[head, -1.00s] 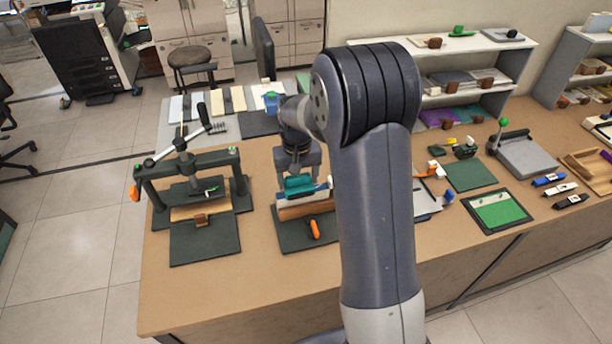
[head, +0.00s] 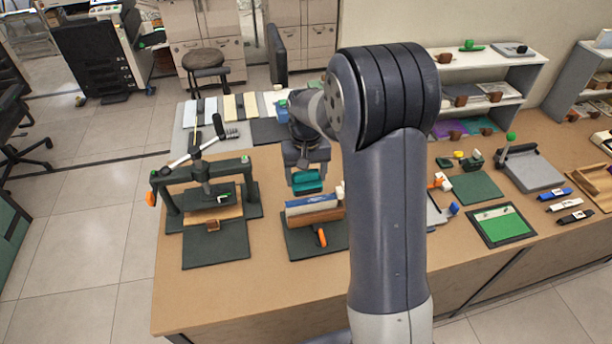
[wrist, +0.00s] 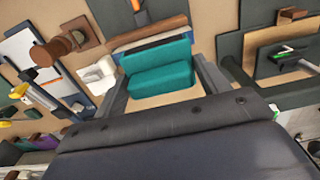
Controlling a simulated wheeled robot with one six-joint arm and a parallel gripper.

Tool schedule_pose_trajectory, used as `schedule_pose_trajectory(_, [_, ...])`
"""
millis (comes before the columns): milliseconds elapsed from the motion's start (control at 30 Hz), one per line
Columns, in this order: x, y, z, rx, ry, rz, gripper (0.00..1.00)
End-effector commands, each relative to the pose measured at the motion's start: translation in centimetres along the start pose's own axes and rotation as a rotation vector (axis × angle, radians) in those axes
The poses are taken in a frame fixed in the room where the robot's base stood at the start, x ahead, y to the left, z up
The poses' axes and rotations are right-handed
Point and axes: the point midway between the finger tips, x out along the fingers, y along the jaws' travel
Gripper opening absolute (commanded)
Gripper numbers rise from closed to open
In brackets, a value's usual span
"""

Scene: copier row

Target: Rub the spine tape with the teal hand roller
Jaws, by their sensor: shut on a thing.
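My gripper (wrist: 160,88) is shut on the teal hand roller (wrist: 158,72). The roller also shows in the head view (head: 308,182), hanging below the fingers. It appears apart from and just behind a brown wooden block (head: 314,217) on a dark mat. A narrow bluish strip with a pale edge (head: 311,201), which looks like the taped spine, runs along the top of that block. In the wrist view the block (wrist: 150,32) and a dark strip (wrist: 150,49) lie just beyond the roller. Contact between roller and tape is not visible.
An orange-handled tool (head: 321,236) lies in front of the block. A dark press with a lever (head: 206,195) stands to the left. A small white object (head: 339,191) stands at the block's right end.

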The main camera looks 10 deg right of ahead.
Motion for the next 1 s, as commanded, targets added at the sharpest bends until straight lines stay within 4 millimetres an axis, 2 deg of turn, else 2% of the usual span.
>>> schedule_pose_trajectory(33, [-0.5,0.0,0.0,0.000,0.001,0.000,0.52])
schedule_pose_trajectory(367, [-0.5,0.0,0.0,0.000,0.000,0.000,0.52])
schedule_pose_trajectory(733, [-3.5,0.0,0.0,0.000,0.000,0.000,0.52])
schedule_pose_trajectory(1000, [-3.4,0.0,0.0,0.000,0.000,0.000,0.52])
